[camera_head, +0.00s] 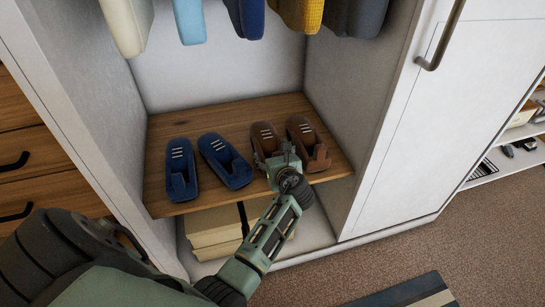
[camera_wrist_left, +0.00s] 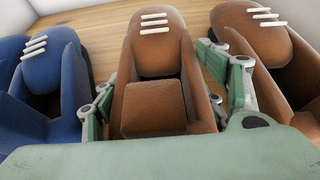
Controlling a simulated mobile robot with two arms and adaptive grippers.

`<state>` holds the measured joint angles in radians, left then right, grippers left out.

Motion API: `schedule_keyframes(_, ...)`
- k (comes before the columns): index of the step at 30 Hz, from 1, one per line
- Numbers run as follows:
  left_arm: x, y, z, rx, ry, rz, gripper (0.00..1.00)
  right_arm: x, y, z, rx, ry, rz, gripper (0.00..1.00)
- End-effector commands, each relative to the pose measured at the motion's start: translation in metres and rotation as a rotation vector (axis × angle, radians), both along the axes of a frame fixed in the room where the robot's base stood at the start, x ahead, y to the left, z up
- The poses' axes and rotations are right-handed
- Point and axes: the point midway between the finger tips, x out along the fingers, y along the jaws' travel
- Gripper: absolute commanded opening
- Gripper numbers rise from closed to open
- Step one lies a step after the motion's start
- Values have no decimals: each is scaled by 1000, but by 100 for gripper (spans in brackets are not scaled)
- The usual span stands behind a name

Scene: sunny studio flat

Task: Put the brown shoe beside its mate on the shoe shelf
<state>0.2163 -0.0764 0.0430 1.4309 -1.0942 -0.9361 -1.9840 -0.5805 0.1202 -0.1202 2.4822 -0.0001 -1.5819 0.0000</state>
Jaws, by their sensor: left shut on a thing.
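Two brown shoes stand side by side on the wooden shelf (camera_head: 240,114), toes toward the back. My left gripper (camera_head: 277,163) is around the left brown shoe (camera_head: 264,135), shut on it from its heel end. In the left wrist view this shoe (camera_wrist_left: 155,60) sits between the two fingers of the gripper (camera_wrist_left: 165,105). The right brown shoe (camera_head: 306,137) is close beside it and also shows in the left wrist view (camera_wrist_left: 262,45). The held shoe appears to rest on the shelf; its underside is hidden. My right gripper is not in view.
Two blue shoes (camera_head: 182,168) (camera_head: 224,160) stand on the shelf's left half. Boxes (camera_head: 213,232) lie below the shelf. Clothes (camera_head: 246,16) hang above. Wardrobe walls (camera_head: 350,75) bound the shelf at both sides.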

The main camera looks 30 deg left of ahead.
Motion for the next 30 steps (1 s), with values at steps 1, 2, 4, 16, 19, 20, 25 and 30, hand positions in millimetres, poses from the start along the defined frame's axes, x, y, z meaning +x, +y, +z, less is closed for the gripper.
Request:
schedule_keyframes(1,1,0,2,1,-3,-1,29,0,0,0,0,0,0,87)
schedule_keyframes(2,1,0,2,1,-3,-1,29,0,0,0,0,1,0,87)
schedule_keyframes(4,1,0,2,1,-3,-1,29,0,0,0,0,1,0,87)
schedule_keyframes(16,0,0,-2,-1,-1,0,85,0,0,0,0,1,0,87)
schedule_keyframes(19,0,0,-2,-1,-1,0,85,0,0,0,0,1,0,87)
schedule_keyframes(20,0,0,-2,-1,-1,0,85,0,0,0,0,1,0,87)
schedule_keyframes(25,0,0,-1,-1,-1,0,85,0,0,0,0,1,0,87)
schedule_keyframes(30,-5,-5,5,-1,1,0,85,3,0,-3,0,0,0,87)
